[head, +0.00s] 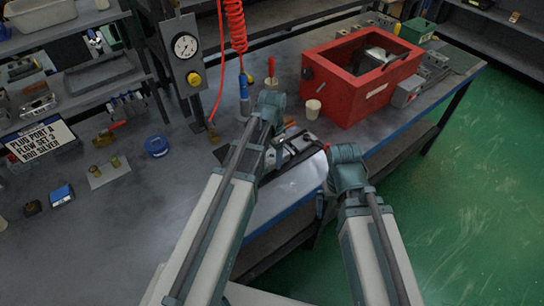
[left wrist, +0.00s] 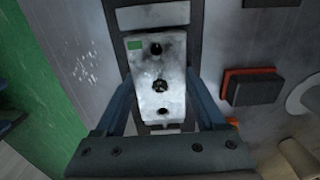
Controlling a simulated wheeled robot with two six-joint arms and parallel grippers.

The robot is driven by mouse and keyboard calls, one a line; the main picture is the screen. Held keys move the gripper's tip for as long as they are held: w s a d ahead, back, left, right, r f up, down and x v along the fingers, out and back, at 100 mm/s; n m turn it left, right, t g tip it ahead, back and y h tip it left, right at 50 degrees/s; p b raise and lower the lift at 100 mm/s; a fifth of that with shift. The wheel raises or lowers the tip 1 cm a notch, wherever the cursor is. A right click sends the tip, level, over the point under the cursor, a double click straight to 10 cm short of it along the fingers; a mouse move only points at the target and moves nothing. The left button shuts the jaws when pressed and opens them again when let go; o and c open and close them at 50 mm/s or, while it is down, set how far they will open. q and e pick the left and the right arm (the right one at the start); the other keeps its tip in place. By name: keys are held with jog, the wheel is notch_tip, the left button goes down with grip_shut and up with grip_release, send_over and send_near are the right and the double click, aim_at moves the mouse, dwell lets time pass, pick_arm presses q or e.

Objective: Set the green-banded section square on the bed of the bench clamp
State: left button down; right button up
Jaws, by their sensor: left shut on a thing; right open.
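The section is a scuffed silver block with a small green patch near one end and several dark holes, seen in the left wrist view (left wrist: 172,65). My left gripper (left wrist: 160,88) is shut on it, one finger along each long side. The bench clamp shows around the block as a dark body with a grey plate (left wrist: 152,17) beyond its far end. In the head view the clamp (head: 292,155) is partly hidden by my left arm. I cannot tell whether the block touches the bed. My right gripper (head: 321,203) is open, low beside the bench's front edge, mostly hidden by its arm.
A gauge panel (head: 187,55) with a coiled red hose stands at the back.

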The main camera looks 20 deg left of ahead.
aim_at(272, 155)
pick_arm(q)
grip_release()
notch_tip(272, 155, up, 12)
jog(key=p, duration=1.2)
notch_tip(272, 155, down, 12)
jog(key=b, duration=1.2)
jog(key=shift+f, duration=0.1)
jog(key=shift+r, duration=0.25)
